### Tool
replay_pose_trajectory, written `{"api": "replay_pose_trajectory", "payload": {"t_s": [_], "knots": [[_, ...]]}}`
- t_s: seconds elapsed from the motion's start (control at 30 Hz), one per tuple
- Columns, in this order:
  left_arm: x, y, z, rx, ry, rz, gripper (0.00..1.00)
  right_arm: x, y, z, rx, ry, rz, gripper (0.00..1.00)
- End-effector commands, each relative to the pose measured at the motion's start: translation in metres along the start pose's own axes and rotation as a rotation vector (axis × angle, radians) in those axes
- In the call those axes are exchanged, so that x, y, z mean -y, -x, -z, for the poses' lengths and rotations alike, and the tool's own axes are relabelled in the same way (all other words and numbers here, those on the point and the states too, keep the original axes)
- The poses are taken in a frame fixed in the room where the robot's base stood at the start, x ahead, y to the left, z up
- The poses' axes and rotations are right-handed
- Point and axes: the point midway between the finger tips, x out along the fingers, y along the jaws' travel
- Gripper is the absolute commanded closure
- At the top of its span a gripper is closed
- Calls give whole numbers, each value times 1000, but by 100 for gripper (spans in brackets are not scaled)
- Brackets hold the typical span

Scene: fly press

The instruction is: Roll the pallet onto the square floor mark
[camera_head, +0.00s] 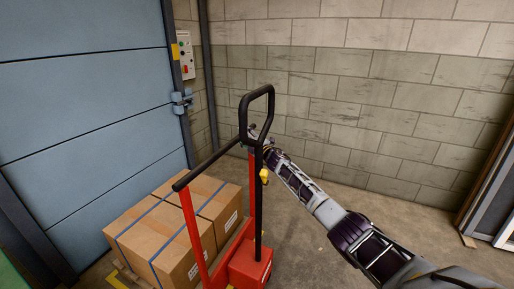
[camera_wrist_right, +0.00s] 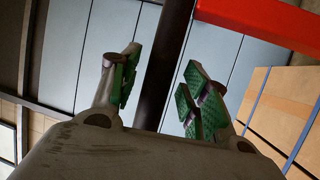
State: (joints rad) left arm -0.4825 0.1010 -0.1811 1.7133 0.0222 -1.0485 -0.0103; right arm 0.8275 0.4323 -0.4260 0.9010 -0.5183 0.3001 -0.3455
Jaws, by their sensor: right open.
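A red pallet truck (camera_head: 250,262) with a black loop handle (camera_head: 257,95) stands at the lower middle of the head view. Cardboard boxes (camera_head: 170,222) with blue straps sit in front of its red frame; the pallet beneath them is mostly hidden. My left gripper is out of view.
A blue panelled door (camera_head: 85,90) stands close behind the boxes on the left. A control box (camera_head: 186,58) is mounted beside it. A block wall (camera_head: 370,100) closes the back. Bare floor (camera_head: 410,215) lies to the right, with a leaning framed panel (camera_head: 492,195) at the edge.

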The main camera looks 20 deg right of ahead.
Motion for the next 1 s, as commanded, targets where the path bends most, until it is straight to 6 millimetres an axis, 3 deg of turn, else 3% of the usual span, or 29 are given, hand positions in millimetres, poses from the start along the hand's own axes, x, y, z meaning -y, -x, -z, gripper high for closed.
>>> {"api": "replay_pose_trajectory", "payload": {"t_s": [1.0], "knots": [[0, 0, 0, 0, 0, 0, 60, 2, 72, 1, -1, 0, 2, 54]]}}
